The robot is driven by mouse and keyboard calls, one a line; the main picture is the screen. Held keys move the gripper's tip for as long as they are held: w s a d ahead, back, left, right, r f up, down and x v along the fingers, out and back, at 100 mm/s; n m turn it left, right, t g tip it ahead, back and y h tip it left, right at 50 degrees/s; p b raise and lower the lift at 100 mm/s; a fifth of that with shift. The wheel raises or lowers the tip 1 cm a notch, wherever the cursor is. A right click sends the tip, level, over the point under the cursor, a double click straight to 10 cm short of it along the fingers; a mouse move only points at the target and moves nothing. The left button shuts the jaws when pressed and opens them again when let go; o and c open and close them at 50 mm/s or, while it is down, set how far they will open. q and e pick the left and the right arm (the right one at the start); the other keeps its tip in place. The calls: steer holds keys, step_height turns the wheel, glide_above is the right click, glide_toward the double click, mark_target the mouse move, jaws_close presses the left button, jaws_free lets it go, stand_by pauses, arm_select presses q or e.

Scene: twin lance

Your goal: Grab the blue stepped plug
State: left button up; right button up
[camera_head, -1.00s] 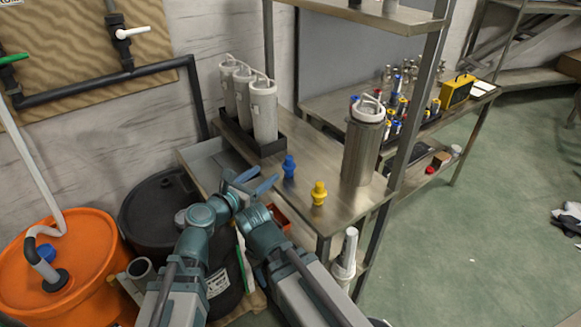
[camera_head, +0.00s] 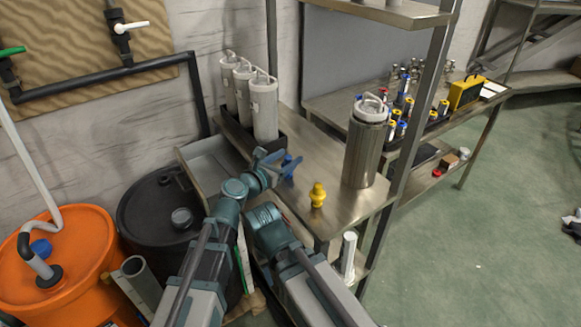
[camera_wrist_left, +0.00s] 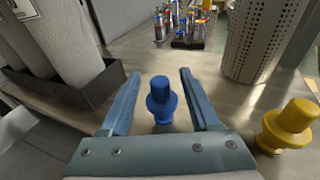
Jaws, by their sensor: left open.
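The blue stepped plug (camera_wrist_left: 161,99) stands upright on the steel bench in the left wrist view, between the two spread fingers of my left gripper (camera_wrist_left: 158,100). A gap shows on each side of it, and neither finger appears to touch it. In the head view the plug (camera_head: 288,159) is partly hidden by my left gripper (camera_head: 279,164), which is open at bench level. A yellow stepped plug (camera_head: 317,195) stands to the right; it also shows in the left wrist view (camera_wrist_left: 289,124). My right arm shows in the head view, but its fingers are not visible.
Several white-grey cylinders (camera_head: 264,108) stand in a black tray (camera_head: 283,145) left of the plug. A metal canister (camera_head: 364,150) stands to the right near a shelf post (camera_head: 418,105). Bare bench top (camera_head: 318,150) lies behind the plug.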

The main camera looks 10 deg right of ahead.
arm_select(q)
steer(key=shift+w+d+f, duration=0.1)
steer(key=shift+w+d, duration=0.2)
steer(key=shift+w, duration=0.1)
steer(key=shift+s, duration=0.1)
jaws_close()
